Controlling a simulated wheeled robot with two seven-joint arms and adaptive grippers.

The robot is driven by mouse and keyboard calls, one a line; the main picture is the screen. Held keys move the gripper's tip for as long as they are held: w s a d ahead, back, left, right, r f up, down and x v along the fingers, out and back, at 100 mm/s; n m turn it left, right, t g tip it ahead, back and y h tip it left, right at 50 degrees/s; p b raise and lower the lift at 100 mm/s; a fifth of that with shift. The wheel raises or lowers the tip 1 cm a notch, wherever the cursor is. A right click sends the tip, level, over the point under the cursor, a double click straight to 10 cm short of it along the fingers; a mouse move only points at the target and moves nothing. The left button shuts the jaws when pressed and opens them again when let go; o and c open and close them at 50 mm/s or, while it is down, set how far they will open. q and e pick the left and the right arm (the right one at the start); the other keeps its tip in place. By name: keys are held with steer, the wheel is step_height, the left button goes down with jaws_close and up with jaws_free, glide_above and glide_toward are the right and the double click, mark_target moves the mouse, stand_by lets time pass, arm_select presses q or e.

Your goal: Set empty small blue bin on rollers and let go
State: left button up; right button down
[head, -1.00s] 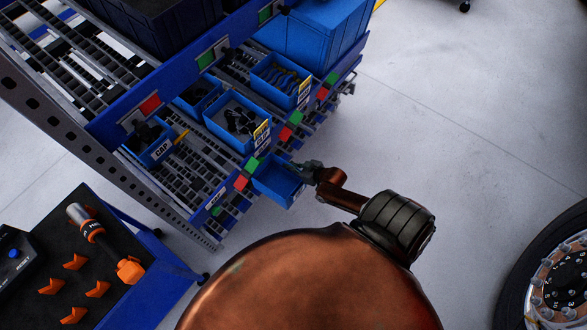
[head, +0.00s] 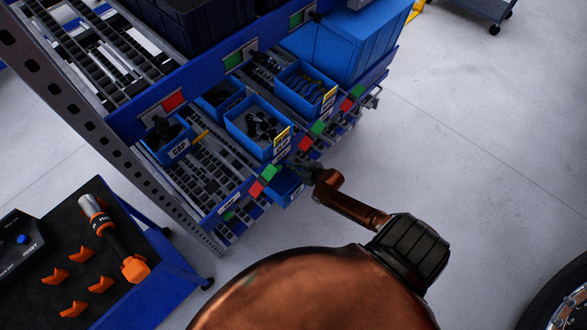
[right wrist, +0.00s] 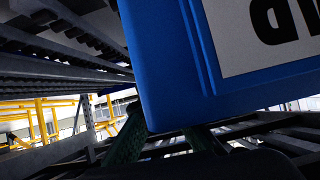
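The small blue bin (head: 286,188) is at the rack's lower level, partly hidden under the blue front rail of the tier above. Its inside is mostly hidden now; it looked empty in the earlier head view. My right gripper (head: 306,169) is at the bin's right side and appears shut on its wall. In the right wrist view the bin (right wrist: 165,65) fills the upper right, with a white label, and dark green finger parts (right wrist: 160,145) show at its lower edge. Whether the bin rests on the rollers is hidden. My left gripper is not in view.
Filled blue bins, such as the clip bin (head: 258,128) and the cap bin (head: 167,140), stand on the tier above. The grey upright (head: 120,150) bounds the rack's left. A tool cart (head: 165,280) is at lower left.

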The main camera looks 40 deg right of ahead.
steer(key=shift+w+a+f+b, duration=0.15)
steer(key=shift+w+b, duration=0.25)
steer(key=shift+w, duration=0.7)
steer(key=shift+w+a+f+b, duration=0.15)
steer(key=shift+w+b, duration=0.25)
steer(key=shift+w, duration=0.7)
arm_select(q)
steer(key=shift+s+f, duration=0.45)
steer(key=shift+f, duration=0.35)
arm_select(e)
steer(key=shift+d+f, duration=0.1)
